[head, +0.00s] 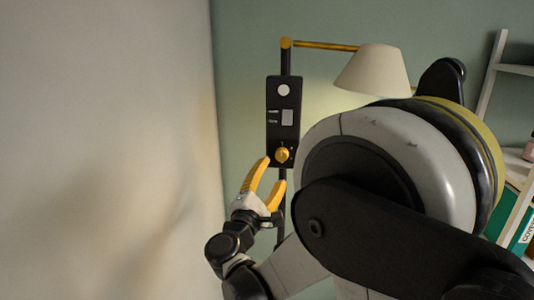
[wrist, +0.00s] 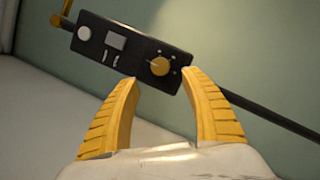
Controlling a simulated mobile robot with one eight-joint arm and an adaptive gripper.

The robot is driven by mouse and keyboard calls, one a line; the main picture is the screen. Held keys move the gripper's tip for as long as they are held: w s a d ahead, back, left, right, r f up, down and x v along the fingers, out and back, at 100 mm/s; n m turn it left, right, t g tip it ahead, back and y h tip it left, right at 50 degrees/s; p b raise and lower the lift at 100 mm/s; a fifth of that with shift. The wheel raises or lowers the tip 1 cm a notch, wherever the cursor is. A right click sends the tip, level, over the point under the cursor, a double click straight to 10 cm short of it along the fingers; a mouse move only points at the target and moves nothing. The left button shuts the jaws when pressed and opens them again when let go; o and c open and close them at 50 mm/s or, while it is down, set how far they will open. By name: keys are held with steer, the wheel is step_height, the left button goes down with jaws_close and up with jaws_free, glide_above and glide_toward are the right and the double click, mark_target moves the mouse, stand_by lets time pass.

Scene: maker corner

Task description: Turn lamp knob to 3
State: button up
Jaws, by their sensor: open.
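The lamp has a black control box (head: 284,110) on its pole, with a cream shade (head: 374,72) on a yellow arm at the top. The yellow lamp knob (head: 282,154) sits at the lower end of the box. In the wrist view the knob (wrist: 159,66) shows with small pale marks around it; the numbers are too small to read. My gripper (head: 272,173) is open just below the knob, its yellow fingers apart and empty. In the wrist view my gripper (wrist: 164,76) points at the knob, with the fingertips either side and no visible contact.
A pale wall (head: 110,150) stands close on the left of the lamp. A white shelf (head: 510,68) with a green box (head: 518,215) is at the right edge. My own arm hides much of the middle and lower right of the head view.

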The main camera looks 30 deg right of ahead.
mark_target(281, 157)
steer(key=x, duration=0.8)
steer(key=shift+w+d+f+p, duration=0.1)
steer(key=shift+w+d+p, duration=0.05)
steer(key=shift+p, duration=0.15)
jaws_close()
